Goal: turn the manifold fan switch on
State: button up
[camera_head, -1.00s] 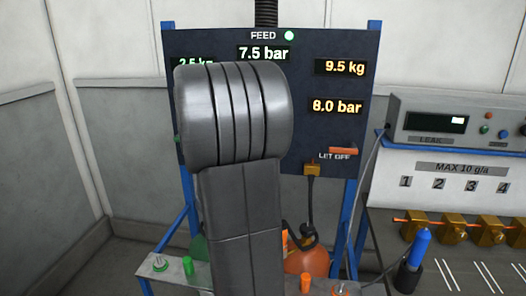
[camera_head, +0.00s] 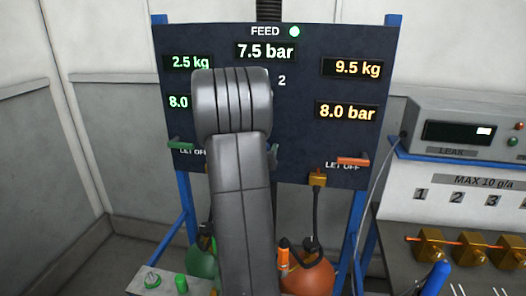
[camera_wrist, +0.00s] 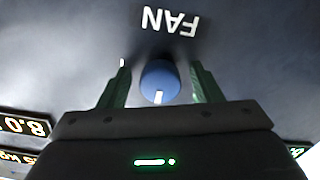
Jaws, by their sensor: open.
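The fan switch (camera_wrist: 159,82) is a round blue knob with a white mark, under the word FAN (camera_wrist: 170,22), which appears upside down in the wrist view. The white mark points toward the bottom of that picture. My gripper (camera_wrist: 160,72) is open, with one green finger on each side of the knob. In the head view my arm hides the switch and most of the gripper.
The dark panel (camera_head: 300,130) carries lit pressure and weight displays. A green let-off lever (camera_head: 181,143) is left of my arm and an orange one (camera_head: 353,161) right. An orange bottle (camera_head: 310,278) and a green bottle (camera_head: 200,262) stand below. A leak meter (camera_head: 455,130) is at right.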

jog(key=c, duration=1)
jog(key=shift+m+b, duration=0.3)
jog(key=shift+b, duration=0.15)
jog(key=m+b, duration=0.8)
jog(key=shift+a+f, duration=0.1)
jog(key=shift+a, duration=0.05)
jog(key=m+b, duration=0.3)
jog(key=m, duration=0.2)
jog(key=m+b, duration=0.1)
jog(key=m, duration=0.1)
jog(key=m+b, duration=0.1)
jog(key=m, duration=0.1)
jog(key=shift+a+r, duration=0.1)
jog(key=shift+r, duration=0.2)
jog(key=shift+m, duration=0.3)
